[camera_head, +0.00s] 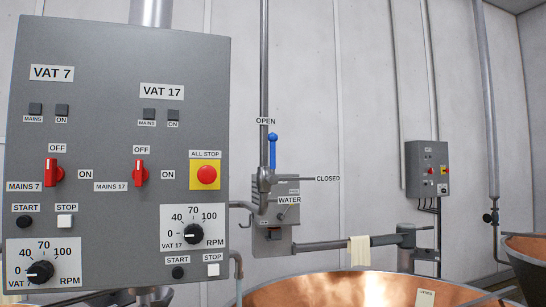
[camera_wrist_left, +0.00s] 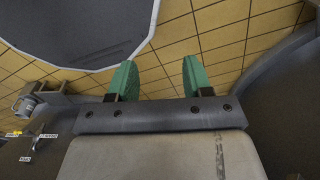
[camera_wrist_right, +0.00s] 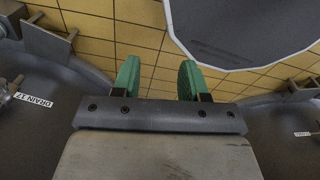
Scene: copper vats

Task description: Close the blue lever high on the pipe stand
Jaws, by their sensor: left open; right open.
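The blue lever (camera_head: 272,150) stands upright on the valve of the pipe stand (camera_head: 264,90) in the head view, pointing at the OPEN label. A CLOSED label (camera_head: 328,179) sits to the right of the valve. My left gripper (camera_wrist_left: 158,82) shows in its wrist view with two green fingers apart and nothing between them. My right gripper (camera_wrist_right: 159,82) shows in its wrist view, also with green fingers apart and empty. Both point toward the tiled floor. Neither gripper is in the head view, so their distance from the lever cannot be told.
A grey control panel (camera_head: 120,130) with red switches fills the left of the head view. A copper vat (camera_head: 340,290) is below the pipe stand. A cloth (camera_head: 359,251) hangs on the horizontal pipe. A small control box (camera_head: 427,168) is on the wall at right.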

